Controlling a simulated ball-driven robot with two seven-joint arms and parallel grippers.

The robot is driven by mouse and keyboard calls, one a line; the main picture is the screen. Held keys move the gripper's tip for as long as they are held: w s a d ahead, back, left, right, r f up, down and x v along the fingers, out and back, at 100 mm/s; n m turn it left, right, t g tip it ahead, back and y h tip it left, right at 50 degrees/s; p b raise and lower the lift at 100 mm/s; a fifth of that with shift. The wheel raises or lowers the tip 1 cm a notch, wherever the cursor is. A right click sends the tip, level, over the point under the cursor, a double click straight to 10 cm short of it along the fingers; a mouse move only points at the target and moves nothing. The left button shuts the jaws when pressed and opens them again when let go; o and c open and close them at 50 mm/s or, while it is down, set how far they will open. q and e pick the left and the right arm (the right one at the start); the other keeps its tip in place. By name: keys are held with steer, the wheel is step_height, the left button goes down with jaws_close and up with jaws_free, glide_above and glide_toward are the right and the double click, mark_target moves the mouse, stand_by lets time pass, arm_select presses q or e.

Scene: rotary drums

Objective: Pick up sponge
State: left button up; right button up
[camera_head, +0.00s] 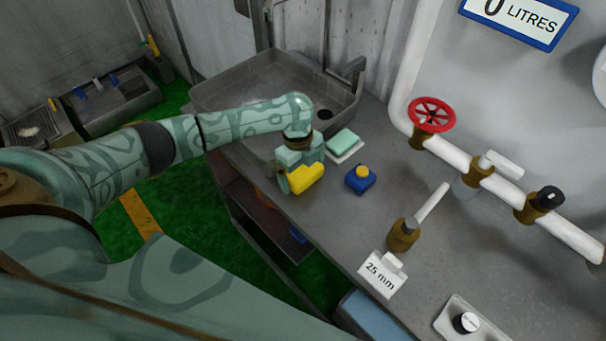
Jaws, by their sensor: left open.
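A pale green block with a white layer under it (345,143), which looks like the sponge, lies on the grey worktop beside the sink. My left gripper (303,180) is over the worktop, just left of and nearer than the block, and apart from it. Its end shows yellow, and its jaws are open. The gap between the fingertips is hard to see from this angle. My right gripper is not in view.
A blue box with a yellow button (360,179) stands just right of my left gripper. The grey sink (228,101) is behind. A brass valve (403,234), a "25 mm" tag (382,276) and pipes with a red handwheel (431,114) are to the right.

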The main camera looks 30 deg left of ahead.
mark_target(304, 170)
arm_select(q)
steer(key=shift+r, duration=0.1)
steer(key=c, duration=0.7)
steer(key=shift+r, duration=0.45)
step_height(304, 170, up, 3)
steer(key=shift+f+p, duration=0.1)
steer(key=shift+p, duration=0.7)
steer(key=s+d+r+p, duration=0.1)
steer(key=s+d+r, duration=0.2)
steer(key=s+d+r+p, duration=0.2)
steer(key=s+d+r, duration=0.1)
steer(key=d, duration=0.1)
steer(key=s+d+r+p, duration=0.1)
steer(key=s+d+r, duration=0.2)
steer(key=shift+s+d+r+p, duration=0.15)
steer(key=shift+s+d+p, duration=0.1)
steer(key=shift+p, duration=0.15)
